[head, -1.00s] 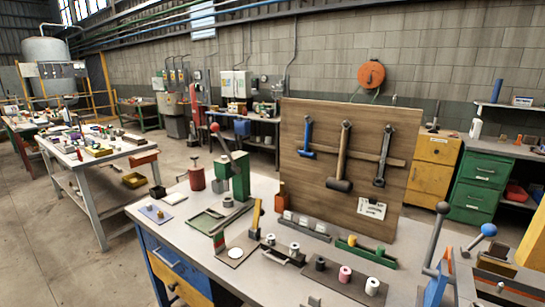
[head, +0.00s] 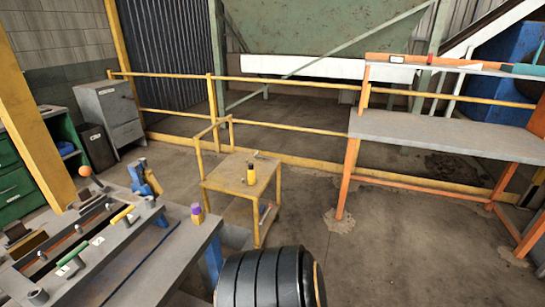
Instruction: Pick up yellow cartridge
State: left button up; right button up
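Neither gripper is in view.
An orange-framed bench (head: 440,133) stands at the right. A yellow railing (head: 290,131) runs behind the side table. A large black ribbed cylinder (head: 262,282) is at the bottom. The floor between side table and orange bench is clear.

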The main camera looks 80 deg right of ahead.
aim_at(250, 169)
jog(key=z, duration=2.55)
jog(key=i+u, duration=0.1)
jog(key=u, duration=0.35)
jog(key=l+u, duration=0.15)
jog(key=u, duration=0.3)
jog(key=i+l+u, duration=0.1)
jog(key=u, duration=0.4)
jog(key=i+l+u, duration=0.2)
jog(key=l+u, duration=0.2)
jog(key=l, duration=0.7)
jog(key=l+u, duration=0.4)
jog(key=l, duration=0.7)
jog(key=l+u, duration=0.4)
jog(key=l, duration=0.75)
